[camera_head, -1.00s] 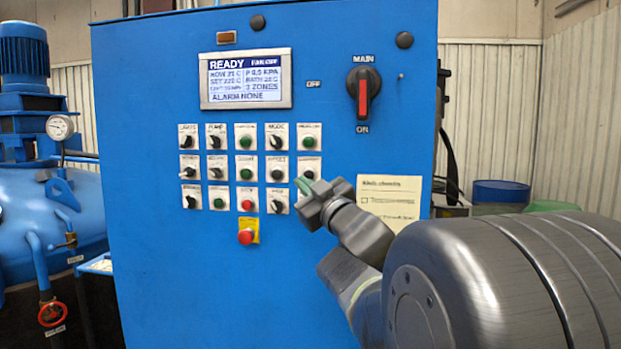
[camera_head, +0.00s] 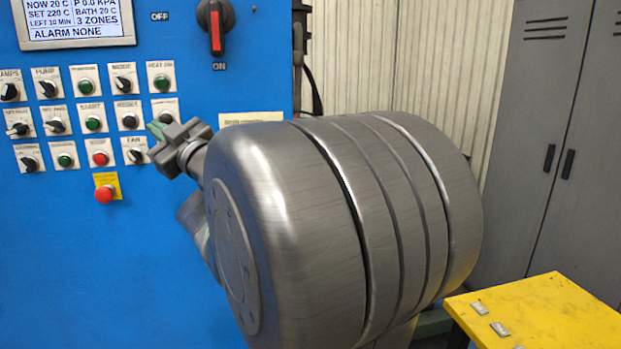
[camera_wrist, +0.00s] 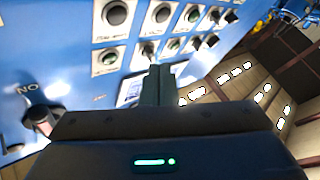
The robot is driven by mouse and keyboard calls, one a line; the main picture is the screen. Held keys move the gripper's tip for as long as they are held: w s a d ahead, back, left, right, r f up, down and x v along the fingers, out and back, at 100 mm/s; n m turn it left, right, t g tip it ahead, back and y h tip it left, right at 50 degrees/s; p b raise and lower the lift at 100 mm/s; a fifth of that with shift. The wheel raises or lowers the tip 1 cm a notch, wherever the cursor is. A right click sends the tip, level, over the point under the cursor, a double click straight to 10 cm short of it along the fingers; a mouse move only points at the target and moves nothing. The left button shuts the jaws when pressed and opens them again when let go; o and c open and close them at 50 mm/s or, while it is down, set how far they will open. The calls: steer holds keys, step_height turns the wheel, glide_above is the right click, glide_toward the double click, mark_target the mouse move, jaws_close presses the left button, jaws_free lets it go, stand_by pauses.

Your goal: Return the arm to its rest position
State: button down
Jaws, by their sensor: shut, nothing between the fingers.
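My gripper (camera_head: 157,133) is in front of the lower right knobs of the blue control cabinet (camera_head: 180,260). Its fingers are shut with nothing between them. In the wrist view the closed fingers (camera_wrist: 157,86) point toward the panel's knobs and buttons; I cannot tell whether they touch the panel. My arm is raised and bent, and its large grey link fills the middle of the head view, hiding the lower right of the cabinet. The screen (camera_head: 75,18) shows ALARM NONE and SET 220 C.
The red-handled main switch (camera_head: 215,28) is above my gripper. A red stop button (camera_head: 104,193) on a yellow plate is below the knobs. Grey lockers (camera_head: 560,130) stand at the right. A yellow-topped surface (camera_head: 545,315) is at the lower right, close to my arm.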

steer(key=shift+s+d+f, duration=0.1)
steer(key=shift+s+d, duration=0.05)
steer(key=shift+s, duration=0.45)
steer(key=shift+s+d+f, duration=0.1)
steer(key=shift+s+d, duration=0.05)
steer(key=shift+s, duration=0.45)
steer(key=shift+w+r, duration=0.1)
